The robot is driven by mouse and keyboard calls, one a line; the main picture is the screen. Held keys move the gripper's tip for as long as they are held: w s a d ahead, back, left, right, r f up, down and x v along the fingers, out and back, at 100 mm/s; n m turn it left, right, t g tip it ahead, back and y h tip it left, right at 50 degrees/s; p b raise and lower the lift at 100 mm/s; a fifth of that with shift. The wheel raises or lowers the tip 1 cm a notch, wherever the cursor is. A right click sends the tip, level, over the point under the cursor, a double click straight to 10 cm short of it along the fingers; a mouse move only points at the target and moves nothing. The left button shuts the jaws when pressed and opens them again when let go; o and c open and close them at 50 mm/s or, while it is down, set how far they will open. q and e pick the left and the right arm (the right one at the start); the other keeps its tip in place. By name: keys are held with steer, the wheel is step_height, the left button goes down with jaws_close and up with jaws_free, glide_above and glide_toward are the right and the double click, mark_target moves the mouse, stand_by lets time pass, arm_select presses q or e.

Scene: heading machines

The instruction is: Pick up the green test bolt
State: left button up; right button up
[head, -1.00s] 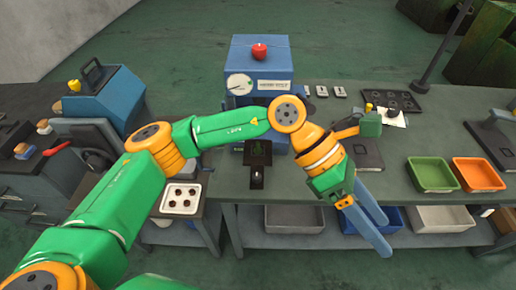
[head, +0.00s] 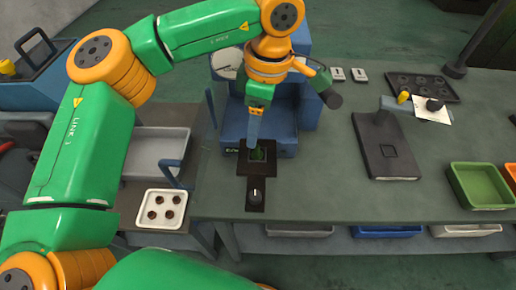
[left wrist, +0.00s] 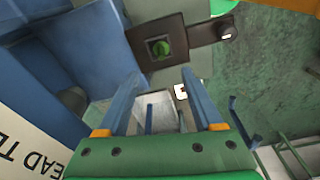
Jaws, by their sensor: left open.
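The green test bolt (head: 258,155) sits in the square recess of a black fixture (head: 254,195) in front of the blue machine. In the left wrist view the bolt (left wrist: 161,48) shows as a small green shape inside the dark socket, beyond my fingertips. My left gripper (head: 253,143) points down over the fixture, and its blue fingers partly cover the near area of the bolt in the head view. The left wrist view shows the two fingers (left wrist: 161,76) spread apart with nothing between them. My right gripper is not in view.
The blue machine (head: 288,146) stands right behind the fixture. A black knob (head: 255,195) is on the fixture's front. A white tray with dark round pieces (head: 161,192) lies left, a dark flat device (head: 387,148) and a green bin (head: 480,188) right.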

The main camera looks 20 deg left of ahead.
mark_target(257, 146)
arm_select(q)
steer(key=shift+s+f+p, duration=0.3)
step_height(257, 146, down, 6)
steer(key=p, duration=0.2)
steer(key=shift+w+r+p, duration=0.15)
steer(key=shift+p, duration=0.25)
steer(key=shift+f, duration=0.3)
steer(key=shift+d, duration=0.1)
steer(key=shift+c, duration=0.2)
steer(key=c, duration=0.4)
jaws_close()
